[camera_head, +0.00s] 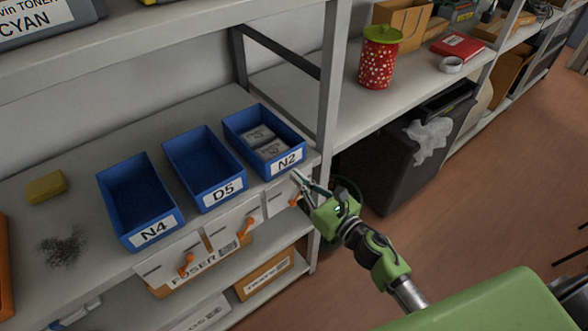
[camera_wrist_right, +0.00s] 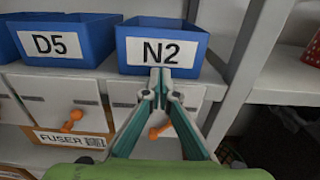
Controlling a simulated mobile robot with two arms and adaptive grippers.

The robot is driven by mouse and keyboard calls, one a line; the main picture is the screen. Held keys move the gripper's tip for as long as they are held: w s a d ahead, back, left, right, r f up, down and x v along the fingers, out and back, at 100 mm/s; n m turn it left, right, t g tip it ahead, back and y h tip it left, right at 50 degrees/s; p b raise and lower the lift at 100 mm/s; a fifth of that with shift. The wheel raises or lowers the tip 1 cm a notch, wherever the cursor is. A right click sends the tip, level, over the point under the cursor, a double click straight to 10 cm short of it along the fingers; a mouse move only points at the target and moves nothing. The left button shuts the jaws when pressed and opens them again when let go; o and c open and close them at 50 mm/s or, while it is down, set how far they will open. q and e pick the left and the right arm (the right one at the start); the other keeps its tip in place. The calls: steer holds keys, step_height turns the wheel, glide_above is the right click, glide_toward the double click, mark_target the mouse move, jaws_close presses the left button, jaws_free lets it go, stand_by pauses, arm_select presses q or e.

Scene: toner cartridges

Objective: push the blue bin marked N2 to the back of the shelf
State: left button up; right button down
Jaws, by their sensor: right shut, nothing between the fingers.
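The blue bin marked N2 (camera_head: 286,142) stands on the middle shelf (camera_head: 95,150) at the right end of a row, near the shelf's front edge, with two pale labelled boxes inside. Its white N2 label also shows in the right wrist view (camera_wrist_right: 161,52). My right gripper (camera_head: 298,177) is shut and empty, its tips just in front of the bin's label. In the right wrist view the fingertips (camera_wrist_right: 160,72) meet at the label's lower edge; I cannot tell whether they touch it. My left gripper is not in view.
Blue bins D5 (camera_head: 224,194) and N4 (camera_head: 155,232) stand left of N2, both empty. A metal post (camera_head: 327,90) rises right of N2. Bare shelf lies behind the bins. A yellow sponge (camera_head: 46,187) lies at left.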

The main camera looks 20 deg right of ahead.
mark_target(278, 159)
steer(key=shift+x, duration=1.05)
steer(key=shift+w, duration=0.1)
steer(key=b+x, duration=0.2)
steer(key=x, duration=0.5)
steer(key=shift+f, duration=0.2)
steer(key=shift+w+a, duration=0.15)
steer(key=shift+w, duration=0.2)
steer(key=shift+r, duration=0.1)
